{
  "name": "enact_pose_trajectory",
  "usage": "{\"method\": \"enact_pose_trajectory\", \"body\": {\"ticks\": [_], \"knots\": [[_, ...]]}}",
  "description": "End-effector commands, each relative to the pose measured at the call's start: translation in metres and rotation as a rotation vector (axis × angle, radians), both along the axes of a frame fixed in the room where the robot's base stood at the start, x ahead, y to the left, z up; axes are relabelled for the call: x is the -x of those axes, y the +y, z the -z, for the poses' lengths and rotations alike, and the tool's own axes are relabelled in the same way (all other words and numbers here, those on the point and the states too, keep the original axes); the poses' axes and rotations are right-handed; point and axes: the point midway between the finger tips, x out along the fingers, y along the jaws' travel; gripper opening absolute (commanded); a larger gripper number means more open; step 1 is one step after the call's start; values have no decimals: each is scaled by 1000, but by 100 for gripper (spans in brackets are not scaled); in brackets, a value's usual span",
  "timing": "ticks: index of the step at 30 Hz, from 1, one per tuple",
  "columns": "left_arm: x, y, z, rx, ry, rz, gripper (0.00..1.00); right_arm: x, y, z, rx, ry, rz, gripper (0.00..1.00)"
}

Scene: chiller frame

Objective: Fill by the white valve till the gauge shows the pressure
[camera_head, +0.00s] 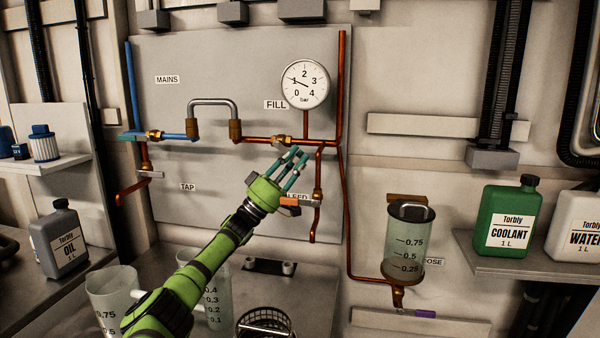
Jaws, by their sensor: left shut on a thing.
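The round pressure gauge (304,84) reads in bar from 0 to 4. Its needle lies close to the 1. The fill valve (281,140) sits on the copper pipe below the FILL label (275,105). My left gripper (295,158) reaches up from the lower left, its fingers shut at the white handle of this valve. The fingers hide most of the handle, so its angle cannot be told. My right gripper is not in view.
An orange-handled bleed valve (317,195) is just below my left gripper. A grey hose loop (214,102) joins the blue and copper pipes. A dosing vessel (408,240) hangs at the right, near a green coolant bottle (507,222). Measuring jugs (113,287) stand below my left arm.

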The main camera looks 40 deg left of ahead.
Motion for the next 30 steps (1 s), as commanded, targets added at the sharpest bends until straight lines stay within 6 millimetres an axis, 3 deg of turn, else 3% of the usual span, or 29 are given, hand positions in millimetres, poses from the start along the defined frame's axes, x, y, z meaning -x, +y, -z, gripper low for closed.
{"method": "enact_pose_trajectory", "body": {"ticks": [5, 17, 18, 20, 30], "knots": [[0, 1, -3, 30, -15, -3, 0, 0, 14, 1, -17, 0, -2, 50], [0, 2, -4, 36, -17, -6, 0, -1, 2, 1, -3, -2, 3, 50], [0, 3, -4, 36, -17, -6, 26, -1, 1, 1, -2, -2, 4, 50], [0, 3, -4, 36, -17, -7, 46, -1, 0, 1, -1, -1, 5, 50], [0, 2, -2, 34, -15, -5, 46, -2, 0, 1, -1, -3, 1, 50]]}}
